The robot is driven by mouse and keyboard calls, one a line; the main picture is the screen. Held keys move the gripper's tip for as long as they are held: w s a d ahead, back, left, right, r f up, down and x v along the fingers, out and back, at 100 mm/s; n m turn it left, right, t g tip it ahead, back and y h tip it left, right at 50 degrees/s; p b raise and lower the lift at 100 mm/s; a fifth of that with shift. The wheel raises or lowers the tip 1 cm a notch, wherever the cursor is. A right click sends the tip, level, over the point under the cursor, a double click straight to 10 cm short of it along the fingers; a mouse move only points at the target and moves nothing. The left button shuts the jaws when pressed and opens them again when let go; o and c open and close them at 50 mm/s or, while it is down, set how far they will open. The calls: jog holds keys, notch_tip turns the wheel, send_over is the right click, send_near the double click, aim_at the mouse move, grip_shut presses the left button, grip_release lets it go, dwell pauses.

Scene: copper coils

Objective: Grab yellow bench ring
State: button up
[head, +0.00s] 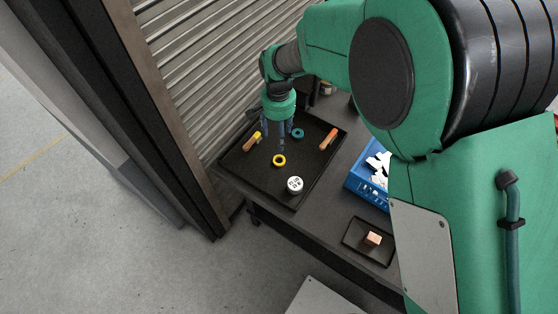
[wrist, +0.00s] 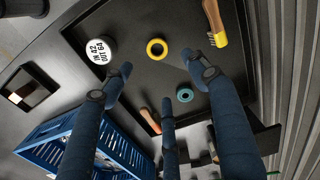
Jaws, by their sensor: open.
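The yellow ring (head: 279,166) lies flat on the dark tray (head: 262,190) on the bench. It also shows whole in the wrist view (wrist: 149,51), at the upper middle. My gripper (head: 283,137) points down above the tray, close to the ring in the head view. In the wrist view its fingers (wrist: 160,82) are spread, with nothing between them. The ring appears just beyond the fingertips, apart from them. How high the fingertips are above the tray is hard to tell.
A teal ring (head: 298,133), a yellow-ended brush (head: 251,142), an orange-ended brush (head: 329,139) and a white labelled disc (head: 295,184) share the tray. A blue crate (head: 357,183) and a small tray with a block (head: 372,239) stand to the right. A shutter wall is behind.

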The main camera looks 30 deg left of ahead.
jog(key=b, duration=0.2)
send_over(279, 161)
jog(key=shift+a+f, duration=0.1)
jog(key=shift+f, duration=4.2)
jog(key=shift+f+b, duration=0.6)
jog(key=shift+f, duration=2)
jog(key=c, duration=1.4)
jog(key=shift+o, duration=0.2)
jog(key=shift+r, duration=0.1)
notch_tip(279, 161, up, 10)
jog(key=p, duration=0.2)
